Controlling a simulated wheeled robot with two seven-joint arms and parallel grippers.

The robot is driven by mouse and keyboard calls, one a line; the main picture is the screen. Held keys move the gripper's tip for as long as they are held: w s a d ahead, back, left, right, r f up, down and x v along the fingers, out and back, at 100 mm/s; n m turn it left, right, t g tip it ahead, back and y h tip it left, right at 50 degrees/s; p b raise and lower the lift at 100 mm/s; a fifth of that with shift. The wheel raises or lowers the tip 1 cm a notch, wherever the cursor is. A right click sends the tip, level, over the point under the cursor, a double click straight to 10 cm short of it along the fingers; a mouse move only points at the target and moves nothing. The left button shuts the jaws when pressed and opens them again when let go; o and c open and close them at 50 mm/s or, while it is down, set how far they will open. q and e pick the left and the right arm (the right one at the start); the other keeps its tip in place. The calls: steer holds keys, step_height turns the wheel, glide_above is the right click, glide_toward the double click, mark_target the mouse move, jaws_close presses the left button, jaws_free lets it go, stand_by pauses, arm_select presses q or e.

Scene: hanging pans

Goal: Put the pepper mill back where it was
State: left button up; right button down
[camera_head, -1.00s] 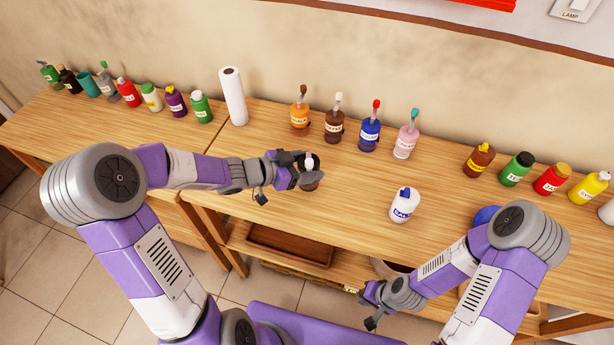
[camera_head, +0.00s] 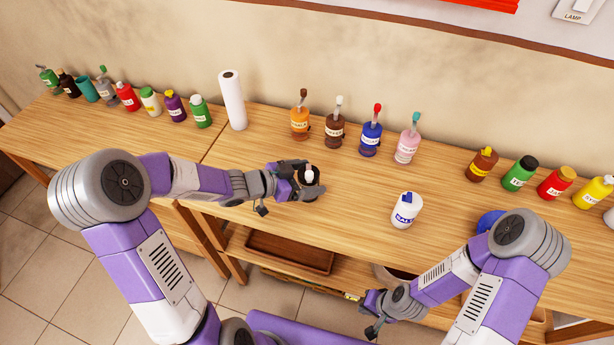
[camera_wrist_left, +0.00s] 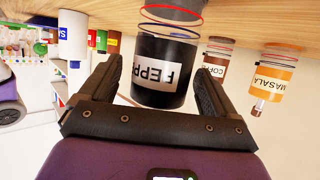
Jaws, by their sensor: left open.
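The pepper mill (camera_head: 309,177) is a dark bottle with a light top, upright over the middle of the wooden table. In the left wrist view it is a black jar with a white, upside-down label (camera_wrist_left: 160,72). My left gripper (camera_head: 306,180) is open, with one finger on each side of the mill. In the wrist view (camera_wrist_left: 158,85) a small gap shows beside the fingers. I cannot tell whether the mill's base touches the table. My right gripper (camera_head: 372,318) hangs low, in front of the table; its jaws are too small to read.
A white salt bottle (camera_head: 406,210) stands to the right. Behind are orange (camera_head: 300,121), brown (camera_head: 335,130), blue (camera_head: 370,139) and pink (camera_head: 408,147) bottles in a row. A paper roll (camera_head: 232,100) stands at back left. Bare tabletop lies between mill and salt.

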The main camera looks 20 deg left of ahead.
arm_select(q)
steer(key=shift+r, duration=0.15)
steer(key=shift+s+a+r, duration=0.1)
steer(key=shift+a+r, duration=0.1)
steer(key=p+v, duration=0.4)
steer(key=v, duration=0.7)
steer(key=shift+s+a+p, duration=0.15)
steer(key=shift+s+p, duration=0.1)
steer(key=shift+p, duration=0.1)
